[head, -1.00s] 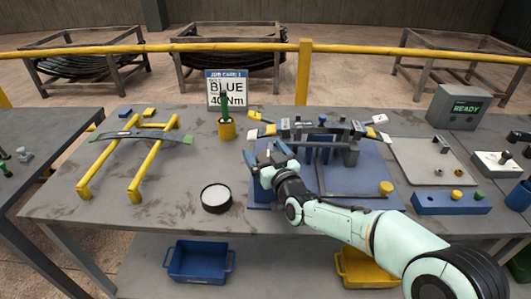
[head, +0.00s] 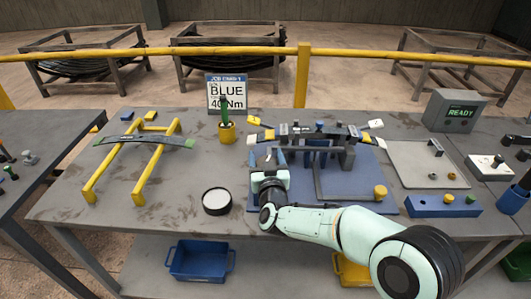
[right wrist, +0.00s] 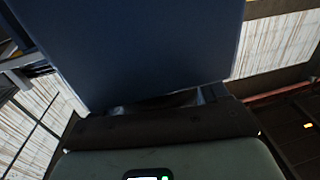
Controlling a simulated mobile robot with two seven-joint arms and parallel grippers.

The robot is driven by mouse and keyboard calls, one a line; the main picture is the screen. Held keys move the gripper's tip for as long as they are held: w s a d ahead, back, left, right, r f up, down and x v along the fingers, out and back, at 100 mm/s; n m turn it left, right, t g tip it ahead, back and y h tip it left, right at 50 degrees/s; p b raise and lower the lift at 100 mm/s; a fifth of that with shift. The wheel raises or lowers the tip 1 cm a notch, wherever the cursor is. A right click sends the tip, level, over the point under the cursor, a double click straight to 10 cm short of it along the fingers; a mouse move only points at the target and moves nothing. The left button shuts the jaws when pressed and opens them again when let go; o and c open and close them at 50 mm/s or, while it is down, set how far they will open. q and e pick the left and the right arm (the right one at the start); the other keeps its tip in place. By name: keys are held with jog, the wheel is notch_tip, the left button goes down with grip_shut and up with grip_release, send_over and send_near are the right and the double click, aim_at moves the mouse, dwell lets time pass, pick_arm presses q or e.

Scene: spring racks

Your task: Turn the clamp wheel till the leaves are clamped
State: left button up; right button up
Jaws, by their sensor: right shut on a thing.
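The clamp fixture stands on a blue base plate (head: 348,181) at the right middle of the table. Dark leaves (head: 312,132) lie across its top, with yellow and white tags at their ends. My right gripper (head: 268,160) is at the left front of the fixture, low over the plate, shut on a blue part that I take for the clamp wheel (head: 281,158). The gripper and wrist hide most of it. In the right wrist view a dark blue face (right wrist: 140,45) fills the space beyond the gripper. Whether the leaves are pressed tight cannot be seen. My left gripper is not in view.
A yellow stand (head: 138,190) with a leaf is at left. A white-topped round tin (head: 216,201) and a yellow cup (head: 226,133) stand left of the plate. A grey tray (head: 410,160), blue block (head: 430,208) and READY box (head: 452,112) are at right.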

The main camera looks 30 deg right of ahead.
jog(key=m+g+h+p, duration=0.1)
jog(key=m+h, duration=0.1)
jog(key=m+g+h+p, duration=0.1)
jog(key=g+h+p, duration=0.1)
jog(key=h, duration=0.1)
jog(key=shift+s+d+r+m, duration=0.1)
jog(key=shift+d+m, duration=0.05)
jog(key=shift+m, duration=0.25)
jog(key=shift+s+d+m+g+h+p, duration=0.1)
jog(key=shift+d+m+g+h+p, duration=0.05)
jog(key=shift+m+g+h+p, duration=0.65)
jog(key=o, duration=1)
jog(key=shift+c, duration=0.2)
jog(key=shift+s, duration=0.1)
jog(key=b+v, duration=0.1)
jog(key=v, duration=1.2)
jog(key=shift+a, duration=0.25)
